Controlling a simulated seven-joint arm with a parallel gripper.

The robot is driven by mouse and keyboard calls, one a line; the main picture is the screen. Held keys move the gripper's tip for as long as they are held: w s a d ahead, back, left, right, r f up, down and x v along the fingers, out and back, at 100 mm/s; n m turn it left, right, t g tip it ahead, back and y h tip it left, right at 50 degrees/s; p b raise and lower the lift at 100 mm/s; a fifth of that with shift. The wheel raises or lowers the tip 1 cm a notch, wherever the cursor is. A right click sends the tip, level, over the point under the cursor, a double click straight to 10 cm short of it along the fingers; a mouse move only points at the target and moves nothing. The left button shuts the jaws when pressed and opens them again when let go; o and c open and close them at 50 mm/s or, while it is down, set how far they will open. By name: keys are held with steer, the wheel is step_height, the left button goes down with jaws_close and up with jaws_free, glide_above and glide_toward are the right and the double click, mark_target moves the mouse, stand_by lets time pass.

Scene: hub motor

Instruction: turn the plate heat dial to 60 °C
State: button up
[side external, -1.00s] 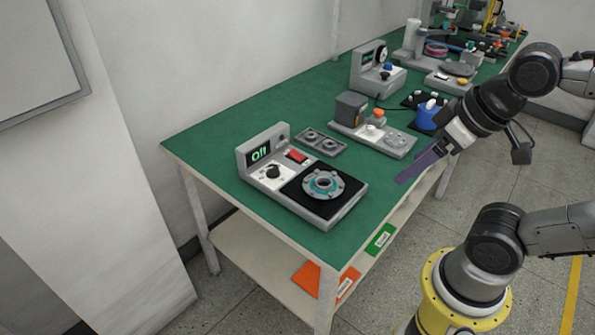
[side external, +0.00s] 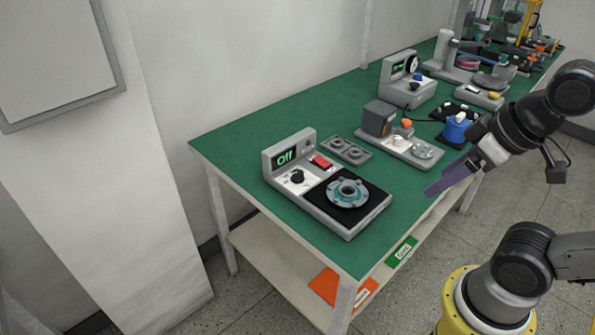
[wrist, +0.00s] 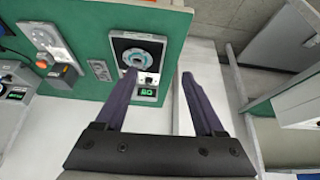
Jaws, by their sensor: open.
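The heat plate unit (side external: 330,213) is a grey box with a black plate on the green table. Its dial (side external: 297,177) is a black knob on a white panel, left of the plate. The small display (side external: 287,157) shows green text that reads "Off". A round grey and teal hub part (side external: 347,193) lies on the plate. My gripper (side external: 430,191), with long purple fingers, is open and empty, to the right of the unit and apart from it. In the wrist view the unit (wrist: 116,57) is ahead, near the left fingertip; the dial (wrist: 149,79) is small there.
A red switch (side external: 321,162) sits beside the dial. A tray with two round recesses (side external: 347,151) lies behind the unit. A grey fixture with an orange knob (side external: 407,123) and a blue container (side external: 454,130) stand farther right. The table's front left is clear.

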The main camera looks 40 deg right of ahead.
steer(key=w+r+n, duration=0.5)
steer(key=w+r, duration=0.5)
steer(key=n+g, duration=0.4)
steer(key=g, duration=0.2)
glide_above(297, 172)
step_height(297, 172, down, 18)
step_height(297, 172, down, 14)
steer(key=shift+s+r, duration=0.1)
jaws_close()
